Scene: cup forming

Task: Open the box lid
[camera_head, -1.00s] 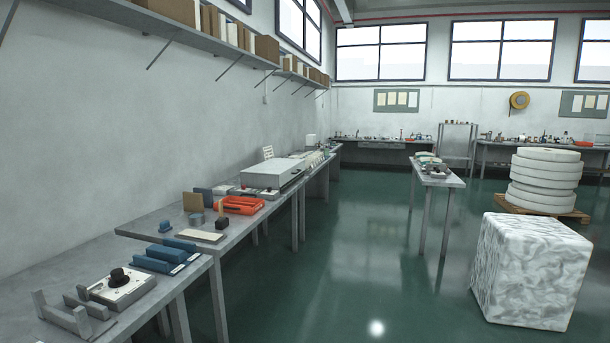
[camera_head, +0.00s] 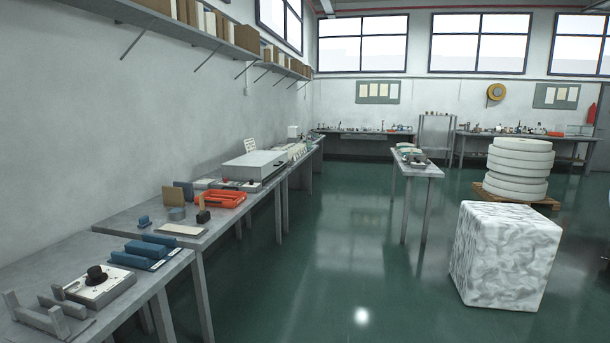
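A low, wide grey-white box (camera_head: 254,165) with a flat closed top stands on the workbench along the left wall; it may be the box with the lid, but I cannot tell for sure. Its top looks shut. A small white unit with a black knob (camera_head: 98,284) sits on the nearest bench. Neither of my grippers shows in the head view.
The near bench (camera_head: 167,265) also holds blue blocks (camera_head: 146,249). An orange tray (camera_head: 221,199) lies before the box. A marbled white cube (camera_head: 505,254) stands on the floor at right, near stacked white discs (camera_head: 518,170). The green floor (camera_head: 330,270) between is clear.

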